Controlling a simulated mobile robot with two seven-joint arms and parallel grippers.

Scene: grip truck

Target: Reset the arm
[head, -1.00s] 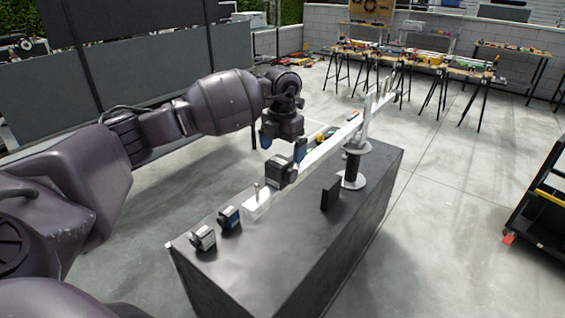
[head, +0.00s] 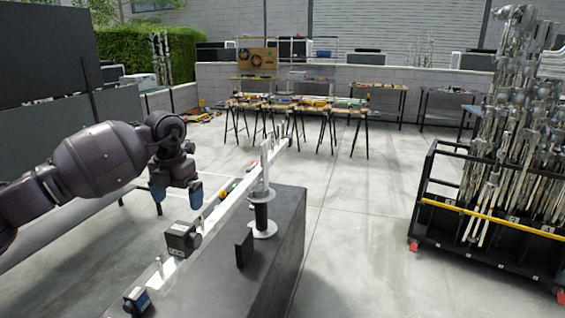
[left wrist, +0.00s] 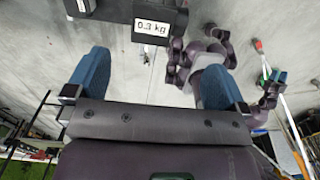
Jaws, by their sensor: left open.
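My left gripper (head: 176,196) comes in from the left in the head view and points down, its two blue fingers apart and empty. It is above a black block (head: 181,240) on a long white beam (head: 215,217). The left wrist view shows its open blue fingers (left wrist: 153,78) with nothing between them. A black block with a "0.3 kg" display (left wrist: 152,28) shows beyond the fingers there. The beam rests on a stand with a black post (head: 262,212). My right gripper cannot be made out in these views.
The dark cabinet (head: 285,240) bears the stand and a small black upright plate (head: 244,248). A blue-black device (head: 137,300) sits near its front. A cart (head: 470,245) full of metal stands is at right. Work tables (head: 300,103) stand behind. The floor between is clear.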

